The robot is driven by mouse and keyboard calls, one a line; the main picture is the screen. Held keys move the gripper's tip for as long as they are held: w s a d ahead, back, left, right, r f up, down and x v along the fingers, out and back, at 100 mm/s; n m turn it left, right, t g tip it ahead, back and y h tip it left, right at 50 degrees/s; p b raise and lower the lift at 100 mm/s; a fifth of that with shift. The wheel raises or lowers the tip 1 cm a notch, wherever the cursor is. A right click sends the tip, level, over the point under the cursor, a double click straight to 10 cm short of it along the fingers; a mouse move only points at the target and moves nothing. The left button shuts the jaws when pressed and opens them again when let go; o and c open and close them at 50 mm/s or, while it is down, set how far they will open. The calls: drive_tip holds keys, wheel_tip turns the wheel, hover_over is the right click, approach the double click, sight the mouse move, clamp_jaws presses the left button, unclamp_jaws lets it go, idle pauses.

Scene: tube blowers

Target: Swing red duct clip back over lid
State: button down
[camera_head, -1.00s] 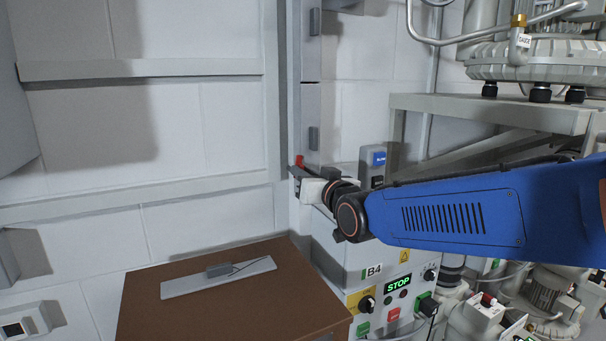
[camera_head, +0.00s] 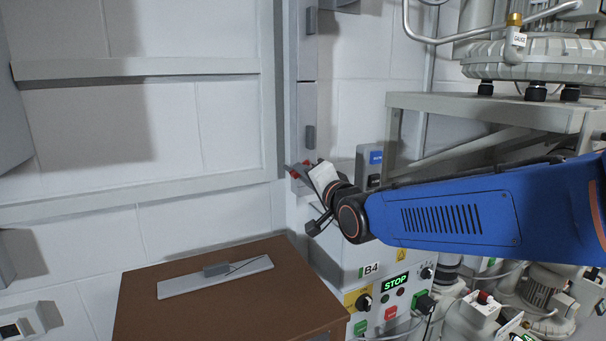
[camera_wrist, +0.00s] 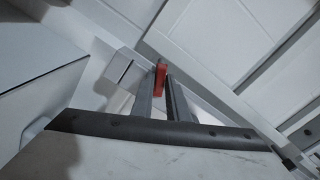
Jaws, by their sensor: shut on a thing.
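The red clip (camera_wrist: 160,78) shows in the wrist view between the tips of two grey fingers. My gripper (camera_wrist: 161,92) is shut on it. In the head view, small red parts (camera_head: 295,175) show at the tip of my gripper (camera_head: 300,170), beside the lower end of the vertical grey duct (camera_head: 307,105) on the wall. The duct's front carries dark grey handles. Which face is the lid, and whether the clip lies over it, I cannot tell. My wrist hides part of this spot.
A brown-topped cabinet (camera_head: 225,305) with a grey plate (camera_head: 190,284) stands below left. The B4 control box (camera_head: 350,262), reading STOP, is below my wrist. A grey frame (camera_head: 480,104) bearing a blower stands to the right. The wall at left is open.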

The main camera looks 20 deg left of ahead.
drive_tip(key=m, duration=0.5)
drive_tip(key=shift+w+d+f, duration=0.1)
drive_tip(key=shift+f, duration=0.3)
drive_tip(key=shift+m, duration=0.4)
drive_tip(key=c, duration=1.8)
unclamp_jaws()
drive_tip(key=shift+d, duration=0.1)
drive_tip(key=v, duration=1.7)
